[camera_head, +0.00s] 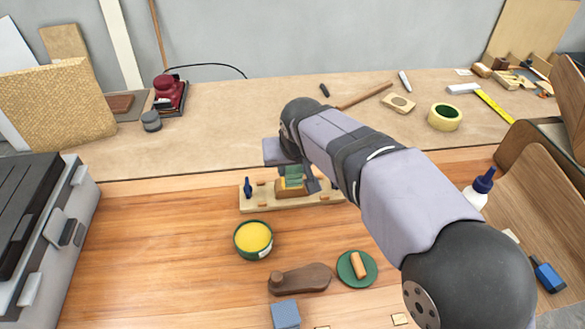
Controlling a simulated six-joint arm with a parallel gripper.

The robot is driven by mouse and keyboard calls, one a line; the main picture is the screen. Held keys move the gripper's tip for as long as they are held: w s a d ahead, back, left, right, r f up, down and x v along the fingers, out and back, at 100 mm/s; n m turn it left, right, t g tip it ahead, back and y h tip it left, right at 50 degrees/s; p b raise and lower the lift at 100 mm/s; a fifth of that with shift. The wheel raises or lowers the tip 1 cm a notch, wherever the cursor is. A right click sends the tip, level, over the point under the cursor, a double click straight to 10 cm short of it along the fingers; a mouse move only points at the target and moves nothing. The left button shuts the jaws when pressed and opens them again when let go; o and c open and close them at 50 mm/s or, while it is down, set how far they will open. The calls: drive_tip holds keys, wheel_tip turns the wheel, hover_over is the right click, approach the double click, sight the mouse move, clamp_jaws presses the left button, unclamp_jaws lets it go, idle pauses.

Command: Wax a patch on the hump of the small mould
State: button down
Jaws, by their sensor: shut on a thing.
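The small mould is a pale wooden board (257,204) with a brown hump (291,191) in its middle, on the bench. My gripper (294,176) is over the hump, shut on a green pad (293,172). The pad is at the top of the hump; whether it presses on it or is just above, I cannot tell. A yellow patch shows between the pad and the brown wood. An open round tin of yellow wax (253,237) stands in front of the mould. My arm hides part of the mould's right end.
A blue clamp (248,187) stands at the board's left end. In front lie a brown curved wooden piece (302,279), a green dish (345,272) with a wooden piece, and a blue block (286,315). A glue bottle (476,193) stands right. The bench left of the tin is clear.

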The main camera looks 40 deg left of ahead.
drive_tip(key=shift+r+p, duration=1.65)
drive_tip(key=shift+r, duration=0.6)
